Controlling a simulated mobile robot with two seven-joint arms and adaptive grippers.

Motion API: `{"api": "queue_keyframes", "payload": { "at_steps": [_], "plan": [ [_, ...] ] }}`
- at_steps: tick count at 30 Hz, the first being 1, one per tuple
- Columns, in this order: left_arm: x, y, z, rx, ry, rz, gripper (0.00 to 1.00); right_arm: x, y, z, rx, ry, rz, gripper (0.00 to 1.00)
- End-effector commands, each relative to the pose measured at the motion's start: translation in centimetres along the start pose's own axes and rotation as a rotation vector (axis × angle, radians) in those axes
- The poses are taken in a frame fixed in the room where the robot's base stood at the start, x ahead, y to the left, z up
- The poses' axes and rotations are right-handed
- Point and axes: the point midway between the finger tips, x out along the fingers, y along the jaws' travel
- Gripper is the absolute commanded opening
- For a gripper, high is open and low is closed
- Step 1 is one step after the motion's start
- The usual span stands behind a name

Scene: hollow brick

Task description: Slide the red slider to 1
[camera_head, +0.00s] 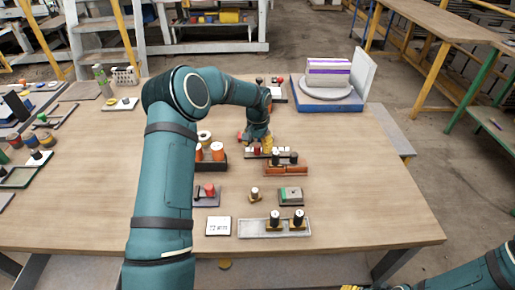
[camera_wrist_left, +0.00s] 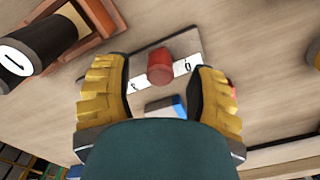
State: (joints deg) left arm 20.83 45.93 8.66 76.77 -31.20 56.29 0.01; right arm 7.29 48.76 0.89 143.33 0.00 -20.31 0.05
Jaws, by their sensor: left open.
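The red slider (camera_wrist_left: 160,66) stands on a grey plate (camera_wrist_left: 188,44) in the left wrist view, with white marked labels on either side of it. The label marks are too small to read surely. In the head view the red slider (camera_head: 257,149) shows small below my left gripper (camera_head: 257,142). My left gripper is open; in the wrist view its yellow fingers (camera_wrist_left: 160,92) lie on either side of the slider, apart from it. My right gripper (camera_head: 352,287) barely shows at the bottom edge, mostly cut off.
A brown-orange tray (camera_head: 286,171) with black knobs lies close by. An orange-topped cylinder set (camera_head: 211,164) stands left of the gripper. Other small boards and a pale tray (camera_head: 250,229) lie nearer. The right part of the wooden table (camera_head: 370,190) is clear.

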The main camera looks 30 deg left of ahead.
Motion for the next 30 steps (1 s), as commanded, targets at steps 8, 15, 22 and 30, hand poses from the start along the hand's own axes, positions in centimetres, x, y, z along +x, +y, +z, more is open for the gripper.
{"api": "queue_keyframes", "payload": {
  "at_steps": [8,15,22,30],
  "plan": [
    [-5.8,0.0,-0.1,0.000,0.004,-0.003,0.57,0.0,0.0,0.0,0.000,0.000,0.000,0.47],
    [-9.4,0.0,0.0,0.000,0.001,-0.001,0.57,0.0,0.0,0.0,0.000,0.000,0.000,0.47],
    [-10.4,0.0,0.0,0.000,-0.001,0.000,0.57,0.0,0.0,0.0,0.000,0.000,0.000,0.47],
    [-10.4,0.0,0.0,0.000,0.000,0.000,0.57,0.0,0.0,0.0,0.000,0.000,0.000,0.47]
  ]
}}
